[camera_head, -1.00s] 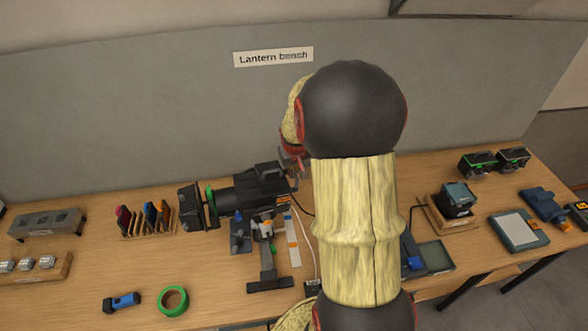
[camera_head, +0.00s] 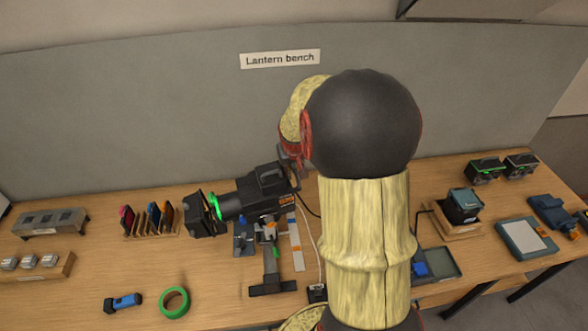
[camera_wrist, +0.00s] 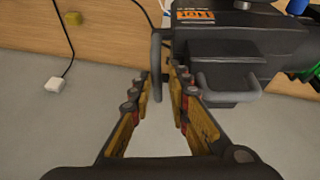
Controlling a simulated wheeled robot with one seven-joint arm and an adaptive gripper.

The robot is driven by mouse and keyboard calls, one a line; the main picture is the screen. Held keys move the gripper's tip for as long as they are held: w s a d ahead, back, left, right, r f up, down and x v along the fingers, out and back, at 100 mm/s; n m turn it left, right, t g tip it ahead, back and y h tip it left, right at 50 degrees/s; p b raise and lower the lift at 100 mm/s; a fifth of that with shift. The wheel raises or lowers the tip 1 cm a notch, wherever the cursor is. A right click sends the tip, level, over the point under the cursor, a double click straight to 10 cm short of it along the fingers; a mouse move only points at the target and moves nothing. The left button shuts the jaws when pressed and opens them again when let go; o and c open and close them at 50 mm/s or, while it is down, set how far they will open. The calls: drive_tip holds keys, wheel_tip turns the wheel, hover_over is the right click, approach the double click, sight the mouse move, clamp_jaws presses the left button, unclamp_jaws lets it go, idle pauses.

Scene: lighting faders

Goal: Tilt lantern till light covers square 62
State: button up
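The lantern (camera_head: 262,193) is a black stage light on a stand on the bench. Its front points left and is tipped downward in the head view. In the wrist view its body (camera_wrist: 245,55) fills the upper right, with an orange label. My gripper (camera_wrist: 160,75) is at the lantern's rear end. In the head view my arm hides most of my gripper (camera_head: 294,153). No square numbered 62 and no light patch show in either view.
Colour filters (camera_head: 150,219) stand in a rack left of the lantern. A green tape roll (camera_head: 174,302) and a blue torch (camera_head: 123,302) lie in front. A cable runs beside the stand. A grey wall with a "Lantern bench" sign (camera_head: 280,59) is behind.

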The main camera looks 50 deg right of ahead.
drive_tip(key=v, duration=1.2)
idle(0.5)
drive_tip(key=s+a+f+n+y+b, duration=0.1)
drive_tip(key=s+a+f+n+b, duration=0.1)
drive_tip(key=s+a+f+b, duration=0.2)
drive_tip(key=s+a+f+n+t+y+b, duration=0.1)
drive_tip(key=s+a+f+b, duration=0.3)
drive_tip(key=a+b, duration=0.7)
drive_tip(key=s+a+f+n+t+y+b, duration=0.1)
drive_tip(key=s+a+f+b, duration=0.3)
drive_tip(key=a, duration=1.3)
drive_tip(key=shift+f+n+b, duration=0.9)
drive_tip(key=shift+f+b, duration=0.8)
drive_tip(key=shift+f, duration=0.4)
drive_tip(key=shift+s, duration=0.1)
